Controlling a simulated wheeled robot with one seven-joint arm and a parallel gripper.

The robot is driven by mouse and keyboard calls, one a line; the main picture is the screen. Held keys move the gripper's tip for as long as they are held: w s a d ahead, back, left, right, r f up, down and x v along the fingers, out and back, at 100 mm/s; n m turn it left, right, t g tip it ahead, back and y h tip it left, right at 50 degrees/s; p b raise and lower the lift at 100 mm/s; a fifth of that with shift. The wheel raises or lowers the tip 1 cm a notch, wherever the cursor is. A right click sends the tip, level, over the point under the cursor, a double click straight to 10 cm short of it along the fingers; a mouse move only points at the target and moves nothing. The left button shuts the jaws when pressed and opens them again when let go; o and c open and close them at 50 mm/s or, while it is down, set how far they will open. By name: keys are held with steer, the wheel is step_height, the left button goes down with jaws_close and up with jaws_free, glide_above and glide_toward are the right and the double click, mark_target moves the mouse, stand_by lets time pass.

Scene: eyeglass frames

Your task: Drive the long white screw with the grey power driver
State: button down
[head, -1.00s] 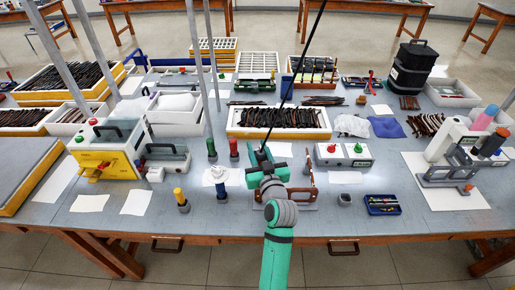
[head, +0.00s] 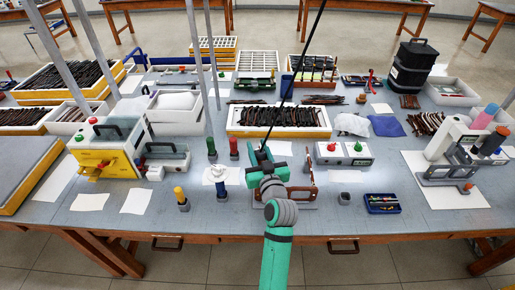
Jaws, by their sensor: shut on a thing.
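My arm reaches up from the bottom centre, and my gripper (head: 263,152) is at its far end over the middle of the table. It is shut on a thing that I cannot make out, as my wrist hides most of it. A thin black rod or cable runs from there to the top edge. I cannot pick out the grey power driver or the long white screw; both may be hidden or too small. A brown stand (head: 312,186) shows partly behind my wrist, to its right.
Blue-handled (head: 221,190) and yellow-handled (head: 181,199) tools stand upright left of my arm. Green-topped (head: 212,149) and red-topped (head: 234,149) tools stand behind them. A blue tray (head: 382,203) lies right. A tray of dark frames (head: 240,131) lies behind.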

steer(key=shift+f, duration=0.85)
stand_by(2.5)
